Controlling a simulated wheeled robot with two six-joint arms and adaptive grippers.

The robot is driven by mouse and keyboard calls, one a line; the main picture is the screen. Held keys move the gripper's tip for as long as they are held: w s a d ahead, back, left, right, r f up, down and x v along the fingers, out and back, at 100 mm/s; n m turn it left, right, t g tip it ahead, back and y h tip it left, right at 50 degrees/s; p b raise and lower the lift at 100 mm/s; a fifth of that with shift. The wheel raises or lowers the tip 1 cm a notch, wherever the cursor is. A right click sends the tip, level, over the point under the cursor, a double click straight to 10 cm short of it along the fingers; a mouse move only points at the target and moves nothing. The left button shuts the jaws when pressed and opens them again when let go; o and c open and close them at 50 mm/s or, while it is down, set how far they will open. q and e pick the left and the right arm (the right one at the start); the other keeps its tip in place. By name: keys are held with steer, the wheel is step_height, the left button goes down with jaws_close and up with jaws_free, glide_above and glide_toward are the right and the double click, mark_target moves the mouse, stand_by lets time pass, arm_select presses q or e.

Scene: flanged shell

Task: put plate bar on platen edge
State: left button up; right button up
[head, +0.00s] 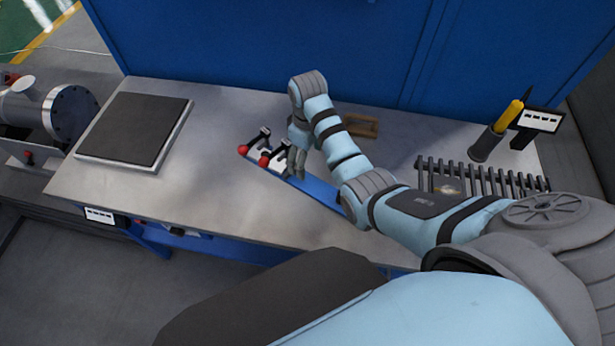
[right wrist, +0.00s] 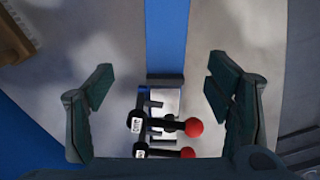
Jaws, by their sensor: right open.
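The blue bar (head: 315,190) lies on the metal table, running from the middle toward the lower right, partly hidden by my right arm. Two black clamps with red knobs (head: 264,161) sit at its left end. My right gripper (head: 298,158) is open above this end. In the right wrist view the blue bar (right wrist: 166,35) and the clamps (right wrist: 160,120) show between the spread fingers (right wrist: 160,88), with no visible contact. The platen, a dark square plate with a pale metal edge (head: 133,130), lies flat at the table's left. My left gripper is out of view.
A brown wooden piece (head: 361,126) lies behind my right arm. A black slotted rack (head: 480,178), a holder with a yellow-handled tool (head: 497,135) and a small sign (head: 541,120) stand at the right. The table (head: 200,195) is bare between platen and bar. A blue wall closes the back.

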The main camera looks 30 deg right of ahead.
mark_target(309, 183)
steer(key=s+f, duration=0.1)
steer(key=f, duration=0.1)
steer(key=s+f, duration=0.1)
steer(key=f, duration=0.1)
steer(key=shift+s+d+b, duration=0.15)
steer(key=shift+b, duration=0.2)
steer(key=f, duration=0.3)
steer(key=w+f+b, duration=0.1)
steer(key=f, duration=0.1)
steer(key=shift+w+a+f, duration=0.1)
steer(key=shift+a+f, duration=0.05)
steer(key=shift+a, duration=0.1)
steer(key=shift+f, duration=0.1)
steer(key=shift+r, duration=0.2)
steer(key=shift+c, duration=0.5)
steer(key=shift+s+r, duration=0.1)
steer(key=shift+s, duration=0.2)
steer(key=c, duration=0.6)
jaws_close()
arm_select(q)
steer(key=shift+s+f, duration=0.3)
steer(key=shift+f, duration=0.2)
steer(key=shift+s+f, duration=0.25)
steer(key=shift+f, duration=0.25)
arm_select(e)
steer(key=shift+w, duration=0.15)
